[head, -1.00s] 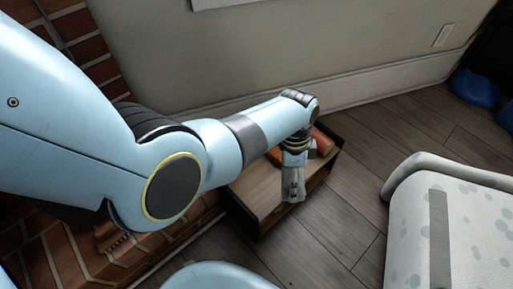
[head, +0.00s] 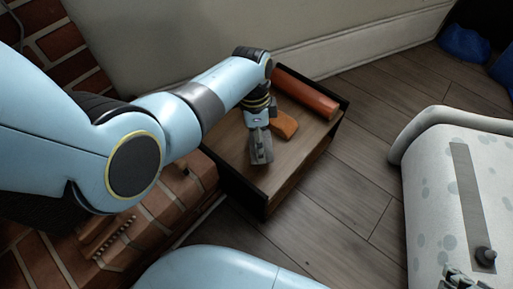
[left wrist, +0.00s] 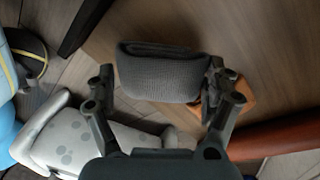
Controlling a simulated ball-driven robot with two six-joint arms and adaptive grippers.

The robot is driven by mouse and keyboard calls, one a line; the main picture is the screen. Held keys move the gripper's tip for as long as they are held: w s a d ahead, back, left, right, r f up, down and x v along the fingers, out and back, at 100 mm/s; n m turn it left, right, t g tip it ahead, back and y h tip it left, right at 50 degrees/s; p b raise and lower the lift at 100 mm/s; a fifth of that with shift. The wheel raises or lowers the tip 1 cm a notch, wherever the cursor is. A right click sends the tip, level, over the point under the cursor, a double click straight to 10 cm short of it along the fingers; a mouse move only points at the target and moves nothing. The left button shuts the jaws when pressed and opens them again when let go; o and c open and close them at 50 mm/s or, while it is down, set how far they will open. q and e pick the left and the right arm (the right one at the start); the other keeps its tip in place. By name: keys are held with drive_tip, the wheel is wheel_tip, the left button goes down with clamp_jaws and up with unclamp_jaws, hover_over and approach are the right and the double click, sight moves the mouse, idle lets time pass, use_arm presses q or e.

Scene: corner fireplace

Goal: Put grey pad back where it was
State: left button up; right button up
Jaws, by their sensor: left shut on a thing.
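The grey pad (left wrist: 160,72) is a folded, ribbed piece of cloth. In the left wrist view it sits between the two fingers of my left gripper (left wrist: 162,96), which is shut on it over a brown wooden surface. In the head view my left gripper (head: 261,152) is over the low wooden table (head: 215,152), left of an orange block. There the pad cannot be told apart from the grey fingers. My right gripper (head: 464,278) shows only partly at the bottom right edge, over the white seat; its jaws are unclear.
The orange block (head: 284,124) and a reddish roll (head: 306,92) lie on the table, which has dark raised edges. A brick hearth (head: 150,225) is on the left. A white spotted seat (head: 425,190) is on the right. Bare floor (head: 350,200) lies between table and seat.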

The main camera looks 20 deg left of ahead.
use_arm(q)
wheel_tip(320, 180, down, 3)
drive_tip(key=shift+s+r+b, duration=0.15)
drive_tip(key=shift+b, duration=0.95)
drive_tip(key=shift+f+b, duration=0.45)
drive_tip(key=shift+b, duration=0.1)
drive_tip(key=shift+r, duration=0.1)
use_arm(e)
drive_tip(key=f+t, duration=0.2)
drive_tip(key=s+f+t, duration=0.1)
drive_tip(key=f+t, duration=0.1)
drive_tip(key=shift+f, duration=0.15)
drive_tip(key=shift+w, duration=0.1)
use_arm(q)
drive_tip(key=o, duration=1.4)
